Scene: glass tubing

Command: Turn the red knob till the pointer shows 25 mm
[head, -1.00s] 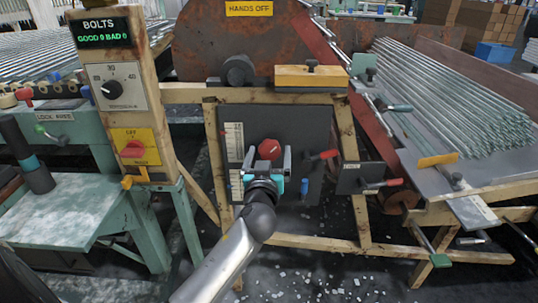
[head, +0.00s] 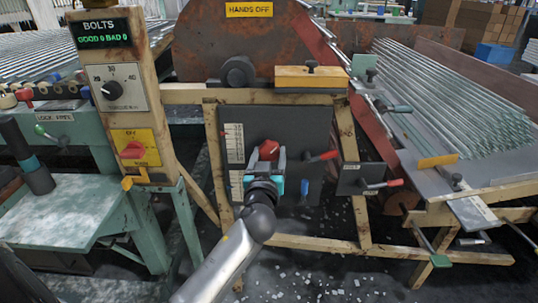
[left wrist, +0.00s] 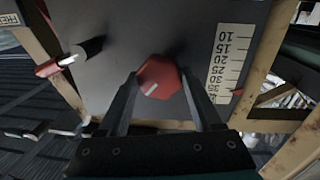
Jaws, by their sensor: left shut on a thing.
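The red knob (head: 269,149) sits on a dark grey panel (head: 300,125) below the wooden beam. My left gripper (head: 266,158) is shut on it. In the left wrist view the knob (left wrist: 159,77) is between the two fingers, with a pale mark on its face. A white scale (left wrist: 231,62) with numbers including 10, 15, 20, 25 and 35 is beside it. A small red pointer (left wrist: 238,92) is by the scale near 35; I cannot read it exactly. The scale also shows in the head view (head: 234,143), its numbers too small to read. My right gripper is not in view.
A red-handled lever (head: 322,156) and a blue handle (head: 304,189) are on the panel, right of the knob. A post with a dial (head: 112,89) and a red switch (head: 132,150) stands left. Glass tubes (head: 455,95) lie at the right.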

